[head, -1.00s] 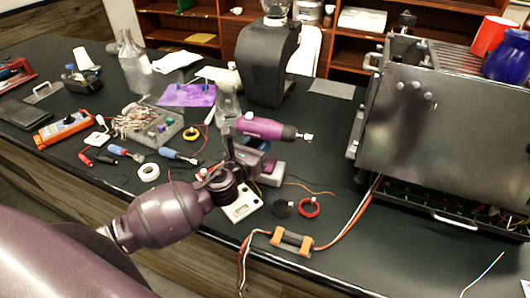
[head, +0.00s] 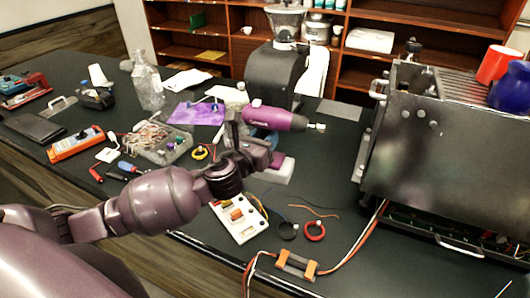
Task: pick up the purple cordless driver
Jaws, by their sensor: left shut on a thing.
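The purple cordless driver (head: 274,118) is in the middle of the head view, its chuck pointing right. Its handle is largely hidden behind my left gripper, and a pale battery foot with purple on top (head: 278,170) shows below. My left gripper (head: 252,146) comes in from the left and is shut on the driver. The driver appears to be held above the black bench, roughly upright. My right gripper is not in view.
A white board with small parts (head: 238,220), a black ring (head: 288,230) and a red ring (head: 314,231) lie in front. A cable connector (head: 296,265) lies nearer. A steel brewer (head: 440,145) stands right, a black grinder (head: 275,75) behind. A parts tray (head: 172,146) is left.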

